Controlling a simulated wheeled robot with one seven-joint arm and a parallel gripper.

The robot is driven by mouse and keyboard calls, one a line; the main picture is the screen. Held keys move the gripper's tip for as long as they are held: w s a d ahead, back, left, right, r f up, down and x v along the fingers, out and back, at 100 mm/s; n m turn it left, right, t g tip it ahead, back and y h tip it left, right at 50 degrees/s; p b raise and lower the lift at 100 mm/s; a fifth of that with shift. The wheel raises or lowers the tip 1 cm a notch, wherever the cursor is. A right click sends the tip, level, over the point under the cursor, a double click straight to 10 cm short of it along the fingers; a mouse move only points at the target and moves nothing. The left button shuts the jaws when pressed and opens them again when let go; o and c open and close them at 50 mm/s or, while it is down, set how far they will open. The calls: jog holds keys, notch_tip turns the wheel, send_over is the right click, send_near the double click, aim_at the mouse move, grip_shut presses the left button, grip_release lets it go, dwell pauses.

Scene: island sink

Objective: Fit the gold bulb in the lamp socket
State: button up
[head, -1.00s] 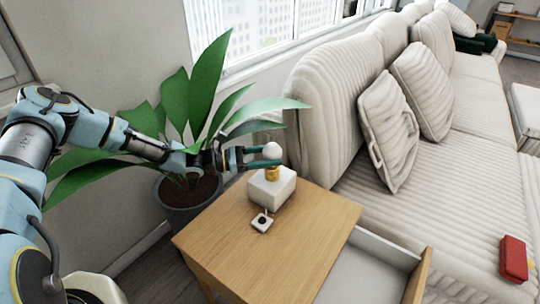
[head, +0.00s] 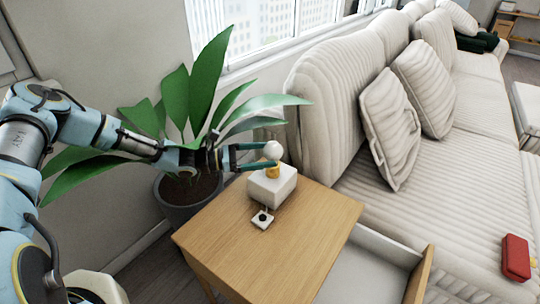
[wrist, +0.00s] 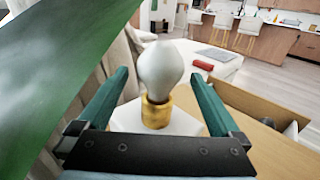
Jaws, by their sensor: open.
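A bulb with a white globe (head: 273,150) and a gold base (head: 273,169) stands upright on the white block-shaped lamp base (head: 272,188) on the side table. In the wrist view the white globe (wrist: 160,68) and gold collar (wrist: 157,111) are between my fingers, with a gap on each side. My gripper (head: 258,157) is open, its green fingers level with the bulb and reaching around it from the left. The gold part hides the socket, so I cannot tell how deep the bulb sits.
The drawer (head: 365,270) is open at right. A potted plant (head: 187,200) with broad leaves stands close behind my arm. A red object (head: 515,257) lies on the sofa (head: 450,190).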

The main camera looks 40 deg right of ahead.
jog(key=b+v, duration=0.1)
jog(key=v, duration=0.7)
jog(key=shift+w+a+b, duration=0.2)
jog(key=shift+a+b, duration=0.1)
jog(key=a+r+m+t+y+p, duration=0.1)
jog(key=a+r+m+t+y, duration=0.1)
jog(key=a, duration=0.7)
jog(key=a+r+m+t+y+p, duration=0.1)
jog(key=a+r+m+y, duration=0.4)
jog(key=a, duration=0.5)
jog(key=a+r+m+t+y+p, duration=0.1)
jog(key=a+r+m+t+y, duration=0.2)
jog(key=a+y, duration=0.3)
jog(key=a, duration=0.4)
jog(key=shift+r+m, duration=0.15)
jog(key=shift+m, duration=0.15)
jog(key=a+r+m+t, duration=0.1)
jog(key=a+r, duration=0.2)
jog(key=s+a+r+t+y+p, duration=0.1)
jog(key=a+r+t, duration=0.1)
jog(key=a+r, duration=0.1)
jog(key=a+r+m+t+y, duration=0.1)
jog(key=a+r, duration=0.2)
jog(key=a, duration=0.1)
jog(key=shift+s+a+m+t, duration=0.1)
jog(key=shift+s+m+t, duration=0.2)
jog(key=shift+s, duration=0.1)
